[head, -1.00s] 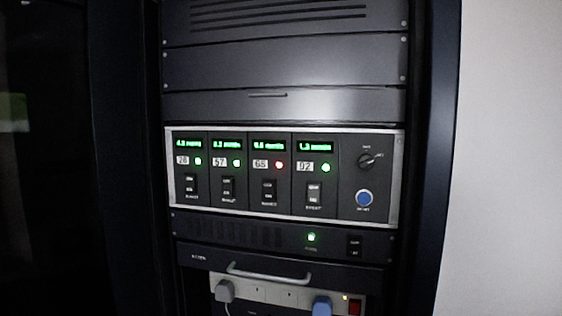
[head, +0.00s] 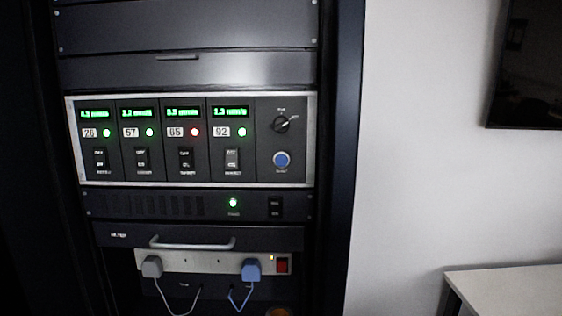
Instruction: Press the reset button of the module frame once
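The module frame (head: 192,183) is a silver-edged panel in the rack, in the middle left of the head view. It holds modules with green displays, labelled 26 or 28, 57, 65 and 92. The lamp of module 65 (head: 195,132) is red; the other module lamps are green. A round blue button (head: 281,160) sits at the right end of the frame, below a black rotary knob (head: 281,124). Its label is too small to read surely. Neither of my grippers is in view.
Below the frame are a dark unit with a green lamp (head: 233,202), a drawer with a handle (head: 192,244), and a power strip (head: 210,262) with grey and blue plugs and a red switch. A white table (head: 510,285) stands at the lower right; a dark screen (head: 525,65) hangs above.

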